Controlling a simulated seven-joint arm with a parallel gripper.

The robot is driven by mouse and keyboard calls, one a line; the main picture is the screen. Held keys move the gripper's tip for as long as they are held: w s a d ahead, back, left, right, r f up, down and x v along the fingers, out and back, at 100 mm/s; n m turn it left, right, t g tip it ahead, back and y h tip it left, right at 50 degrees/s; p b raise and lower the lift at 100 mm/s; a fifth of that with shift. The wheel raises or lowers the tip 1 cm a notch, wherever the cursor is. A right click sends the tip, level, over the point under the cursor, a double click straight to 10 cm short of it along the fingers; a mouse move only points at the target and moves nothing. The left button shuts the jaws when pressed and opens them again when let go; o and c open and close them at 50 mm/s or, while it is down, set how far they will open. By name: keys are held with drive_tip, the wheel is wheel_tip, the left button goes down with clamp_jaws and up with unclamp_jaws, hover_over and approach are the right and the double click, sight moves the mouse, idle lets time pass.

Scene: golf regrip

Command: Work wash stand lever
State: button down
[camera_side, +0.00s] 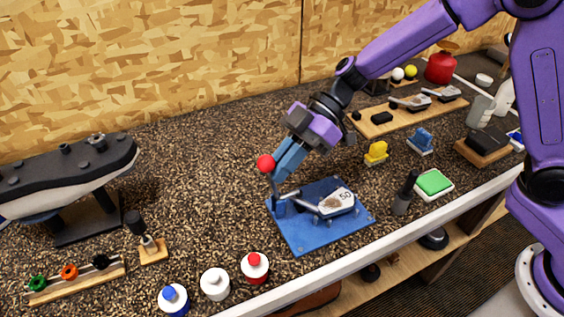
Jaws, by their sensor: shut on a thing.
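The wash stand is a blue plate (305,236) on the speckled bench, with a metal club head marked 50 (338,202) lying on it. At the plate's left end a thin lever stands up, topped by a red ball knob (266,162). My gripper (276,171) reaches down from the upper right. Its blue fingers are shut on the lever close to the red knob. The knob shows just left of the fingers. The fingers cover part of the lever, so the exact contact is hidden.
A black-handled toggle on a wooden block (153,252) and red, white and blue-capped round containers (215,284) stand front left. A green pad (434,184) and dark upright piece (405,192) are right.

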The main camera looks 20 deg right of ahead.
drive_tip(key=shift+d+f, duration=0.25)
drive_tip(key=shift+f, duration=0.2)
drive_tip(key=c, duration=1.4)
unclamp_jaws()
drive_tip(key=shift+o, duration=0.8)
drive_tip(key=shift+r, duration=0.1)
drive_tip(key=shift+a, duration=0.1)
drive_tip(key=shift+r, duration=0.1)
drive_tip(key=v, duration=1.7)
drive_tip(key=shift+r, duration=0.2)
